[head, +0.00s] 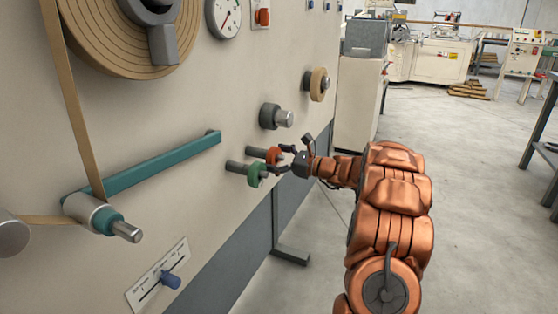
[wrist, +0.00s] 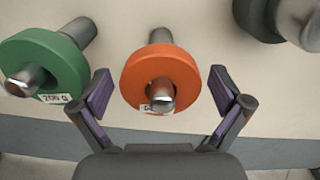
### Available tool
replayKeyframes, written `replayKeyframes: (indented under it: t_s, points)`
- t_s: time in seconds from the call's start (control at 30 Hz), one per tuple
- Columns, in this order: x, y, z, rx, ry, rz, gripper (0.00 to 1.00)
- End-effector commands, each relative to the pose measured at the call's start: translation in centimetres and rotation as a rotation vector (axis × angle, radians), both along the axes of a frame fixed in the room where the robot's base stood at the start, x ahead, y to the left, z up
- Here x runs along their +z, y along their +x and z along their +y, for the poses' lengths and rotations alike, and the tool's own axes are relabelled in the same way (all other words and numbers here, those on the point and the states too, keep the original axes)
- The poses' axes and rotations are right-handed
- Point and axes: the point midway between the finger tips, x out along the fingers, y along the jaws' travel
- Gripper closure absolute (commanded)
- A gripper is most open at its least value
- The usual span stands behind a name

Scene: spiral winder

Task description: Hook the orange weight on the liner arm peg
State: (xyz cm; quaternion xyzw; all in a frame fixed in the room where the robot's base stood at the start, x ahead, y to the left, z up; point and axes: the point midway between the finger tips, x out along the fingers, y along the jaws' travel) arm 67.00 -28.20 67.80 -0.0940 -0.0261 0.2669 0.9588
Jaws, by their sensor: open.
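The orange weight (wrist: 160,72) is a ring hanging on a grey peg on the machine's panel, with a white label whose text I cannot fully read. It also shows in the head view (head: 273,155). My gripper (wrist: 160,88) is open, with one finger on each side of the orange weight; no clear contact shows. In the head view my gripper (head: 287,161) is at the storage pegs. The teal liner arm (head: 160,163) slopes up to the right across the panel. At its lower left end is a roller with a metal peg (head: 127,231).
A green weight (wrist: 50,65) marked 200 G hangs on the peg just left of the orange one. A dark knob with a metal end (head: 276,117) sticks out above. A slider plate with a blue handle (head: 170,280) is low on the panel.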

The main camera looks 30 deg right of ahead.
Motion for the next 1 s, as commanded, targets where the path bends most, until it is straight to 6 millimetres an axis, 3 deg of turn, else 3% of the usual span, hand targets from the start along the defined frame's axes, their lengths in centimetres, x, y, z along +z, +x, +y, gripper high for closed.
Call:
replayKeyframes:
  t_s: [0.17,0.93,0.97,1.0]
  points:
    - [0.03,-0.02,-0.03,0.0,0.0,0.0,0.02]
    - [0.04,-0.04,-0.05,-0.001,0.0,0.0,0.82]
    - [0.04,-0.03,-0.06,-0.001,0.0,0.0,0.25]
    - [0.03,-0.03,-0.06,-0.001,0.0,0.0,0.29]
